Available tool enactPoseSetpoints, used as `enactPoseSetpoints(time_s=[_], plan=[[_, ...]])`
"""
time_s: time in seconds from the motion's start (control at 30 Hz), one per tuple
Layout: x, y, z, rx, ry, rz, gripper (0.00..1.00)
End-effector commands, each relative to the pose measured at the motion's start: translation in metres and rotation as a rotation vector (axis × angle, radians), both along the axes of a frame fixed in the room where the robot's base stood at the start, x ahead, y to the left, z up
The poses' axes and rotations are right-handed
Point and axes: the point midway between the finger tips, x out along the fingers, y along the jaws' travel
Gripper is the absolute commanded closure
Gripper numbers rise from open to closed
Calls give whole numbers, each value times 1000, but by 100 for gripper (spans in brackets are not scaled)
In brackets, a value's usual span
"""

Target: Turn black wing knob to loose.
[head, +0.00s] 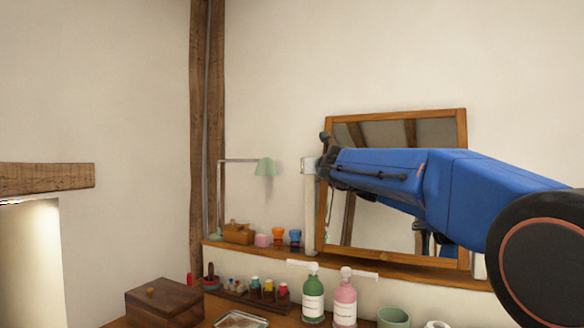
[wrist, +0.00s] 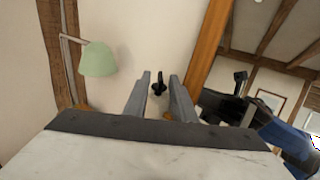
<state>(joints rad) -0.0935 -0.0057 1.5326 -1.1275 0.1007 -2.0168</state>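The black wing knob (wrist: 159,83) shows in the wrist view against the pale wall, left of the mirror's wooden frame. It is small, with its wings seeming upright. My gripper (wrist: 160,78) is open, its two grey fingers pointing toward the wall. The knob appears between the fingertips, with a gap on each side. I cannot tell how far beyond the tips it is.
The framed mirror (head: 465,190) leans on a wooden ledge (head: 395,268) behind my arm. Green (head: 313,300) and pink (head: 345,302) bottles and a wooden box (head: 165,302) stand lower down.

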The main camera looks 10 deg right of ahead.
Motion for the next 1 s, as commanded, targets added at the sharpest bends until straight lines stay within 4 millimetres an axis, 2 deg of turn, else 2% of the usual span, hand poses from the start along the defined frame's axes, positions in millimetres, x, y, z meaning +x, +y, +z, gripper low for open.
enactPoseSetpoints(time_s=[0.37,1.0], plan=[[0,4,-1,-1,0,-77,76],[3,10,-1,0,0,-421,76]])
